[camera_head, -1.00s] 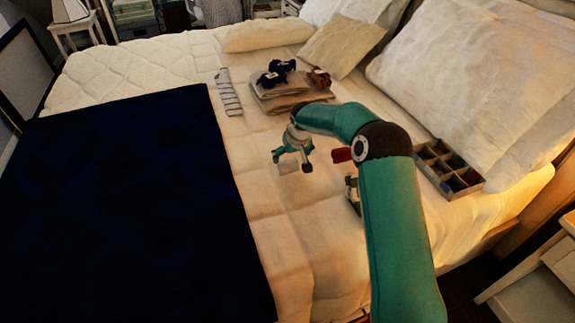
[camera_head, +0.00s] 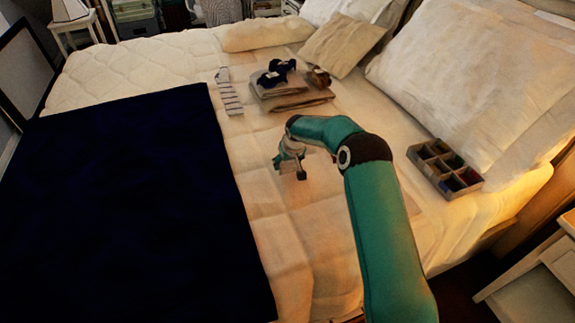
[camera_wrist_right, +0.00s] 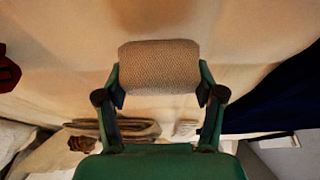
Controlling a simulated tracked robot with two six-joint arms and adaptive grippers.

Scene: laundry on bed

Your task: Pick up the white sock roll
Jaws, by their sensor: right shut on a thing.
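My right gripper (camera_head: 290,171) is low over the bare part of the bed, left of the bend in my teal arm. In the right wrist view its two fingers (camera_wrist_right: 159,88) are shut on the white sock roll (camera_wrist_right: 159,66), one finger at each end. The roll looks pale beige and knitted there, and lies crosswise between the fingers. In the head view I cannot make out the roll clearly at the gripper. Whether it touches the bed I cannot tell. My left gripper is not in view.
A dark navy blanket (camera_head: 120,200) covers the bed's left. Folded beige cloths (camera_head: 298,100) with dark rolls (camera_head: 276,73) lie behind the gripper, beside a striped sock (camera_head: 229,92). A divided box (camera_head: 444,168) is at right. A red item (camera_wrist_right: 8,72) shows in the wrist view.

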